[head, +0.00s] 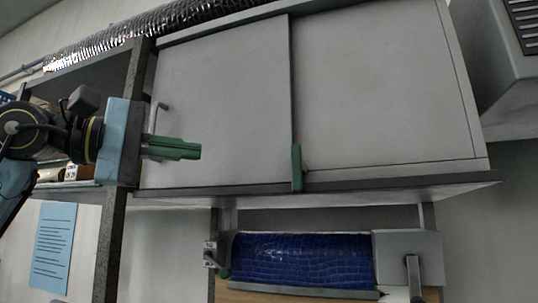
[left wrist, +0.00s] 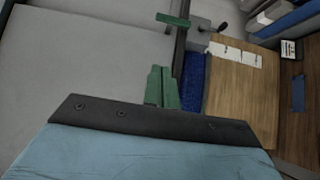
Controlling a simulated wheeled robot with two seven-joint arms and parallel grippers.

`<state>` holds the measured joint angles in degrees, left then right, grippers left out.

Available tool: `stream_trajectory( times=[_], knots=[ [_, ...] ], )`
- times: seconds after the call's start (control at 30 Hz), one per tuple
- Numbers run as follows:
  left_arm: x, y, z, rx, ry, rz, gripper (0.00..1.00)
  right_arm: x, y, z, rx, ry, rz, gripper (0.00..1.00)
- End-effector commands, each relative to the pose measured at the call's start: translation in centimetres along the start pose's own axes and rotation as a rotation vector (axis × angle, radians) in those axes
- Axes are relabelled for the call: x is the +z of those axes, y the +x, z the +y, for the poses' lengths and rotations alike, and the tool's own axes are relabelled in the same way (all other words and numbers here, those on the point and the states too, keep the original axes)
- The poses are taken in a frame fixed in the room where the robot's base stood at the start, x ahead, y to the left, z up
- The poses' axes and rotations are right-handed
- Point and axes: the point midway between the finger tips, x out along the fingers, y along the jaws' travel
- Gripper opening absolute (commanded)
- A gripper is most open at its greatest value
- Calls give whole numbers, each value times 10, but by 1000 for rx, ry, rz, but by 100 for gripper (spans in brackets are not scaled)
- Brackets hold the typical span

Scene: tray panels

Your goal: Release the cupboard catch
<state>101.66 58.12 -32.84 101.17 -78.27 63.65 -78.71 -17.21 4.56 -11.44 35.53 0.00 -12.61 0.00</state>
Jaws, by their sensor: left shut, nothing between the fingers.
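A grey wall cupboard (head: 390,90) with two door panels fills the upper middle of the head view. Its green catch (head: 296,168) is a short upright bar at the bottom end of the seam between the panels. The catch also shows in the left wrist view (left wrist: 173,20), beyond my fingertips. My left gripper (head: 196,151) has green fingers and is shut with nothing between them. It is in front of the left door panel (head: 220,90), left of the catch and apart from it. My right gripper is not in view.
A bent metal handle (head: 157,116) is on the left panel, close to my left gripper. Below the cupboard hangs a blue roll (head: 300,258) on a metal holder with a crank (head: 414,275). A dark post (head: 112,240) stands at the left.

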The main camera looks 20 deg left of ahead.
Motion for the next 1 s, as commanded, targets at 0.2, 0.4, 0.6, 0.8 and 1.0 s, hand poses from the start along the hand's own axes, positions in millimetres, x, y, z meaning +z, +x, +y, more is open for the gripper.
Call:
stream_trajectory(
  times=[0.2, 0.4, 0.6, 0.8, 1.0],
  knots=[
    [1, 11, 0, 0, -1, -3, 0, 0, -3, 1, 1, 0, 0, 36],
    [2, 48, 1, -2, -1, -6, 0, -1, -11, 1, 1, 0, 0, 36],
    [2, 91, 2, 0, -2, -6, 0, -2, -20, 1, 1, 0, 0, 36],
    [18, 117, 2, 1, 3, -5, 0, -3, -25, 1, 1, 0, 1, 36],
    [29, 128, 1, 2, -1, -5, 0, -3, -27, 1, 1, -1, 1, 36]
  ],
)
